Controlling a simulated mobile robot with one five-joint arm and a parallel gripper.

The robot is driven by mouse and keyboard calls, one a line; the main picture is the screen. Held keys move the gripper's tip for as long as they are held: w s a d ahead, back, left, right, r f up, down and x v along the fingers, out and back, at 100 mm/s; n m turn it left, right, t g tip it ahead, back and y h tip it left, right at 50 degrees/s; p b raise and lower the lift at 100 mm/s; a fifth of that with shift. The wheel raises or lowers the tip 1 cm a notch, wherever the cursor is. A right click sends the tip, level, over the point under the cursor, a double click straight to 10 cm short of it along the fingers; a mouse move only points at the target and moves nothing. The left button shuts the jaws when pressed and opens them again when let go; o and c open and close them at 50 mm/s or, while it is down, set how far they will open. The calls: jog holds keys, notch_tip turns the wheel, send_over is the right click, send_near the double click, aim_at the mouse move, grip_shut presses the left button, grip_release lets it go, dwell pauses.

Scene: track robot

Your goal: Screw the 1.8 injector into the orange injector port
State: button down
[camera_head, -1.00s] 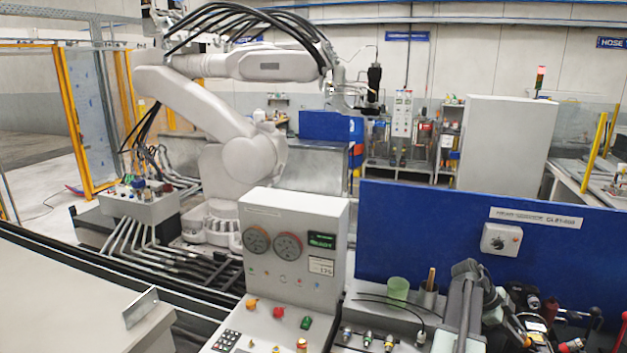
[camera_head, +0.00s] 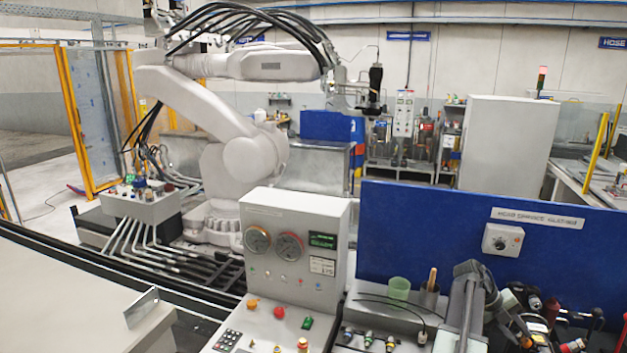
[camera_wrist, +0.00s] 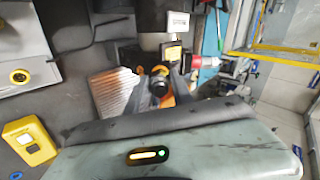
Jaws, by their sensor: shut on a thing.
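In the wrist view my gripper (camera_wrist: 158,92) is shut on a dark cylindrical part (camera_wrist: 158,84), which has a yellow-orange patch at its far end. I cannot read a marking on it, so I cannot tell whether it is the 1.8 injector. An orange patch (camera_wrist: 181,90) shows right beside the fingers; whether it is the orange port is unclear, and whether the held part touches it is hidden. In the head view several small fittings with coloured rings (camera_head: 368,339) lie on the bench's front edge. My gripper is hard to pick out there.
A grey console (camera_head: 292,250) with two gauges stands left of the bench. A blue panel (camera_head: 430,225) rises behind. A green cup (camera_head: 399,289) stands on the bench. Clutter crowds the right. In the wrist view a yellow box (camera_wrist: 28,140) and a red cylinder (camera_wrist: 200,61) are near.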

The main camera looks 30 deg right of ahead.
jog(key=m, duration=0.2)
jog(key=shift+m, duration=0.3)
jog(key=c, duration=1.3)
grip_release()
jog(key=shift+o, duration=0.5)
jog(key=o, duration=0.5)
